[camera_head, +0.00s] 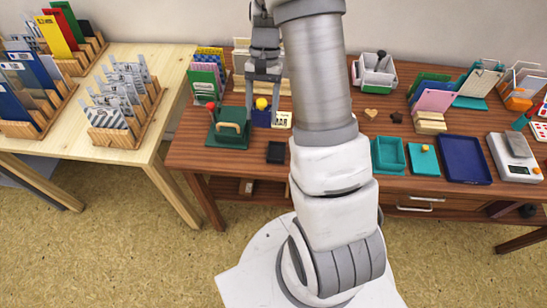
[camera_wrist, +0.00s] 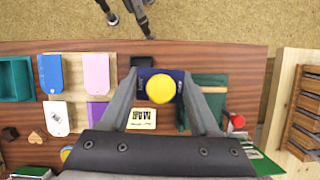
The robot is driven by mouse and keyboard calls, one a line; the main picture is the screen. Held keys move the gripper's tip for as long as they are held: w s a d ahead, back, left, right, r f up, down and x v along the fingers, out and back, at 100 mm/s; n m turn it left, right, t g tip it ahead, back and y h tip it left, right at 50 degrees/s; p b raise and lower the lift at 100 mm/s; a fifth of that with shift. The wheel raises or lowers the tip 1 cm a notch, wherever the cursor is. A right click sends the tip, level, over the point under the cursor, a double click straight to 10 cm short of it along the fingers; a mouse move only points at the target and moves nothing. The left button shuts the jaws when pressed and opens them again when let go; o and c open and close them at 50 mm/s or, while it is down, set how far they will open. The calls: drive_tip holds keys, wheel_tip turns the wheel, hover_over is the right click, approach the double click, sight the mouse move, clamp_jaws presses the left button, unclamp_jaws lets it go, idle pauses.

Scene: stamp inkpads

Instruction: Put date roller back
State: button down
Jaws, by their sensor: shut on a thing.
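A dark blue block with a round yellow knob (camera_head: 262,103) is between the fingers of my gripper (camera_head: 262,112); it may be the date roller. In the wrist view the yellow knob (camera_wrist: 161,88) sits midway between the two fingers, over the blue part. My gripper is shut on this block from both sides, at the back left of the brown table. A small cream card with black print (camera_head: 282,119) lies just right of it. I cannot tell whether the block's underside touches the table.
A green box with a pale handle (camera_head: 228,128) stands close on the left, by a red knob (camera_head: 211,106). A small black block (camera_head: 275,152) is in front. Teal tray (camera_head: 389,155), blue tray (camera_head: 463,160) and scale (camera_head: 515,157) are at right. Card racks (camera_head: 210,72) stand behind.

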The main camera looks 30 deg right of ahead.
drive_tip(key=s+d+f+m+t+y+b, duration=0.15)
drive_tip(key=s+d+m+t+b, duration=0.45)
drive_tip(key=s+d+m, duration=0.8)
drive_tip(key=w+a+f+m, duration=0.1)
drive_tip(key=w+a+f, duration=0.1)
drive_tip(key=w+a, duration=0.1)
drive_tip(key=w+a+f+m+b, duration=0.1)
drive_tip(key=w+a+f, duration=0.1)
drive_tip(key=w+a, duration=0.2)
drive_tip(key=w+a+f+m+b, duration=0.1)
drive_tip(key=w+a+f, duration=0.2)
drive_tip(key=w+a, duration=0.1)
drive_tip(key=shift+a, duration=0.2)
drive_tip(key=shift+f+h+b, duration=0.25)
drive_tip(key=shift+f+b, duration=0.7)
drive_tip(key=shift+f, duration=0.9)
drive_tip(key=shift+f, duration=0.2)
drive_tip(key=shift+c, duration=0.6)
unclamp_jaws()
drive_tip(key=shift+r, duration=0.1)
